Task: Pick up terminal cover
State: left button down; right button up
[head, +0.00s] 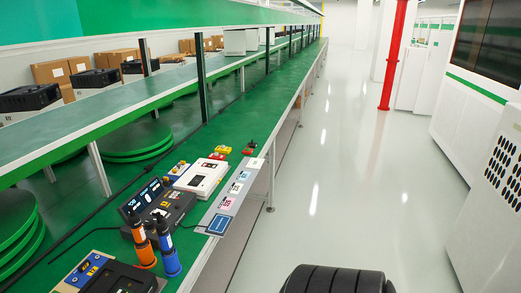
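I cannot tell for sure which item is the terminal cover. Small red and yellow parts (222,150) lie on the green bench (225,125), behind a white box-shaped device (201,177). Another small red and yellow part (249,149) lies to their right, near the bench edge. Neither of my grippers is in view.
A black device (112,279) sits at the bottom left. A red post (394,60) stands across the clear floor (345,180).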

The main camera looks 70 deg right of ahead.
aim_at(227, 151)
jog(key=z, duration=1.85)
